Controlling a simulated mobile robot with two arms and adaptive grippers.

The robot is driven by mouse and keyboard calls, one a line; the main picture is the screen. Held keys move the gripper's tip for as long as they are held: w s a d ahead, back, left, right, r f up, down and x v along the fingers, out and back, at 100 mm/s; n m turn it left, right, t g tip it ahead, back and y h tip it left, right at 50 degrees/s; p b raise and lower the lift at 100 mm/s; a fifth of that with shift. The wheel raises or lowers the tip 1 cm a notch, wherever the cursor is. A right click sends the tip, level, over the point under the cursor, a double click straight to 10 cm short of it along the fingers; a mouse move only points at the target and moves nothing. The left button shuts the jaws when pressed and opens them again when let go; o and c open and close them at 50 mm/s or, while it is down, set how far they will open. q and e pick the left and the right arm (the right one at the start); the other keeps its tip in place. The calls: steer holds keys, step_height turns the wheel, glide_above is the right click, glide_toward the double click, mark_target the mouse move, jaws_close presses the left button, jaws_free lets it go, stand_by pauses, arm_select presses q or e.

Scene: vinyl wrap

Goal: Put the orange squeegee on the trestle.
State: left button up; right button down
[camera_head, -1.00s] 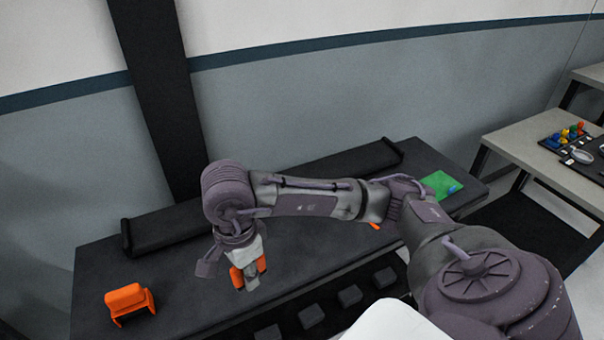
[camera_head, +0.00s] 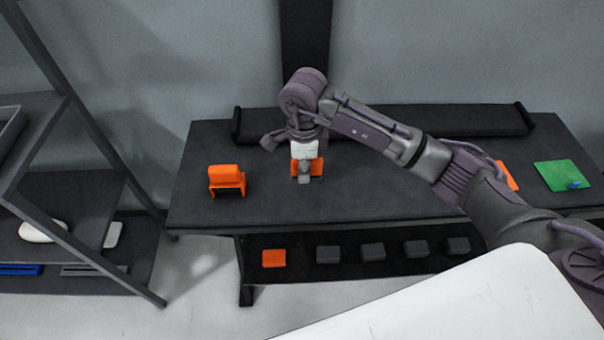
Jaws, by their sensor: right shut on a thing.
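My right gripper (camera_head: 304,176) points down over the black bench, shut on an orange piece that I take to be the orange squeegee (camera_head: 317,167). Orange shows on both sides of the fingers; the middle is hidden by them. I cannot tell whether it touches the bench top. An orange stand with short legs and a raised block-like upper part, which looks like the trestle (camera_head: 226,176), stands on the bench to the left of the gripper, apart from it. My left gripper is not in view.
The black bench (camera_head: 400,197) has a dark rail (camera_head: 440,122) along its back. A green sheet (camera_head: 562,175) and a flat orange piece (camera_head: 508,176) lie at its right. The lower shelf holds an orange block (camera_head: 274,258) and several dark blocks. A shelf rack (camera_head: 88,160) stands left.

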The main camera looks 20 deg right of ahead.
mark_target(302, 186)
steer(key=shift+w+a+f, duration=0.15)
steer(key=shift+w+f, duration=0.2)
steer(key=shift+w, duration=0.1)
step_height(302, 186, down, 3)
steer(key=shift+f+p, duration=0.1)
steer(key=shift+p, duration=0.35)
steer(key=shift+f, duration=0.3)
steer(key=shift+f, duration=0.1)
steer(key=shift+f, duration=0.15)
steer(key=c, duration=1)
jaws_free()
